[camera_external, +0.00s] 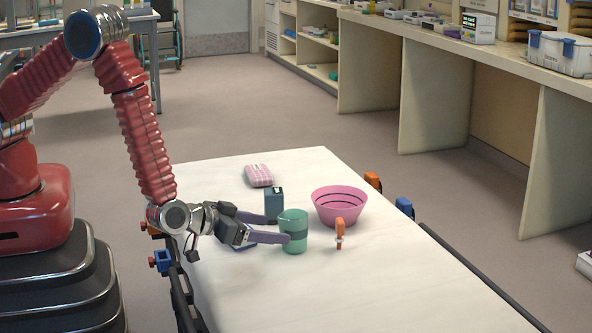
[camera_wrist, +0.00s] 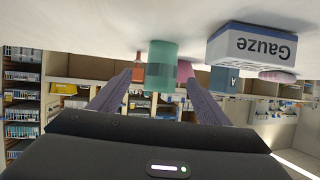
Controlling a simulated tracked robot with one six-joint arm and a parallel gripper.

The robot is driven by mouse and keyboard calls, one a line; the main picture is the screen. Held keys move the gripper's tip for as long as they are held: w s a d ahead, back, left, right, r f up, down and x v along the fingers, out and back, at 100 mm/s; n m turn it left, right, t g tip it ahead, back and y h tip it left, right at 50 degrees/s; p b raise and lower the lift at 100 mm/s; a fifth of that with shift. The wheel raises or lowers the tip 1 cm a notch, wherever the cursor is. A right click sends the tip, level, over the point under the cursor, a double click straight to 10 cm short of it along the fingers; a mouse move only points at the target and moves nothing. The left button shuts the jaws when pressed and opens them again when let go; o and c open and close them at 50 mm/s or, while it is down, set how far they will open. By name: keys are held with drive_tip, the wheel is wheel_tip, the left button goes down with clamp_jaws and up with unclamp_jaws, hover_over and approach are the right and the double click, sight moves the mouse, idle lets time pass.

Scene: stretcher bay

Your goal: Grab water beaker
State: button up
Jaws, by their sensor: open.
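The water beaker (camera_external: 293,226) is a green cylinder with a darker band, upright on the white stretcher top. My gripper (camera_external: 277,229) is open and low over the stretcher at the beaker's left side. In the external view its near fingertip overlaps the beaker's lower left, and the far finger points toward the space behind it. In the wrist view, which is upside down, the beaker (camera_wrist: 161,64) shows between the two spread fingers of my gripper (camera_wrist: 160,82), with visible gaps at both sides. Contact cannot be told.
A pink bowl (camera_external: 339,207) and an orange-handled item (camera_external: 339,230) stand right of the beaker. A dark teal box (camera_external: 274,203) and a pink pack (camera_external: 258,175) lie behind. A Gauze box (camera_wrist: 252,45) is close beside the gripper. The stretcher's near end is clear.

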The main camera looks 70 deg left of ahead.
sight(284, 231)
drive_tip(key=shift+x, duration=1.8)
drive_tip(key=shift+a, duration=0.1)
drive_tip(key=shift+x, duration=2.6)
drive_tip(key=shift+a+r, duration=0.1)
drive_tip(key=shift+c, duration=0.4)
drive_tip(key=c, duration=1.1)
drive_tip(key=shift+r, duration=0.25)
drive_tip(key=shift+c, duration=0.2)
wheel_tip(284, 231, up, 9)
drive_tip(key=shift+r, duration=0.25)
